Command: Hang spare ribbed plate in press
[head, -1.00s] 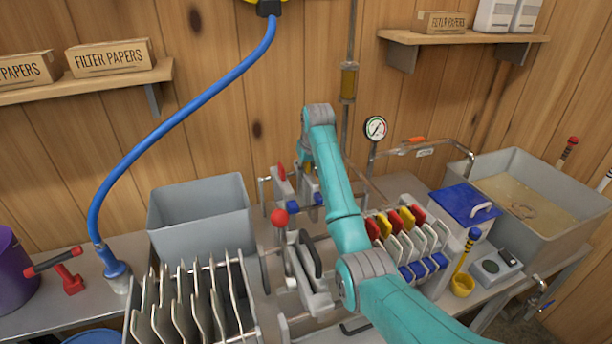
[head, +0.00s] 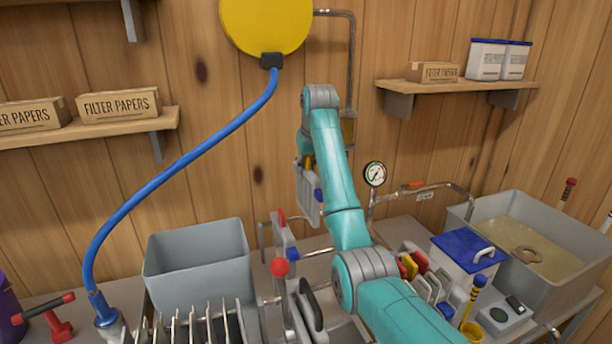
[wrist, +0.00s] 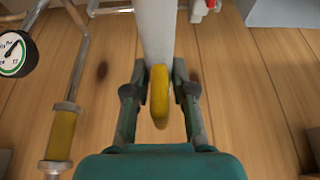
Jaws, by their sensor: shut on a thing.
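My gripper (wrist: 160,90) is shut on the yellow handle (wrist: 160,104) of a pale grey plate, which extends away between the fingers in the wrist view. The gripper is mostly hidden behind my arm there. The press stands below, with an upright grey end piece with a red top (head: 284,240) at left.
A grey bin (head: 200,265) and several upright plates (head: 205,328) are at left. A red-knobbed lever (head: 280,268) stands in front of the press. A pressure gauge (head: 375,174) and pipe stand behind it. A blue-lidded box (head: 468,250) and tub (head: 540,235) are at right.

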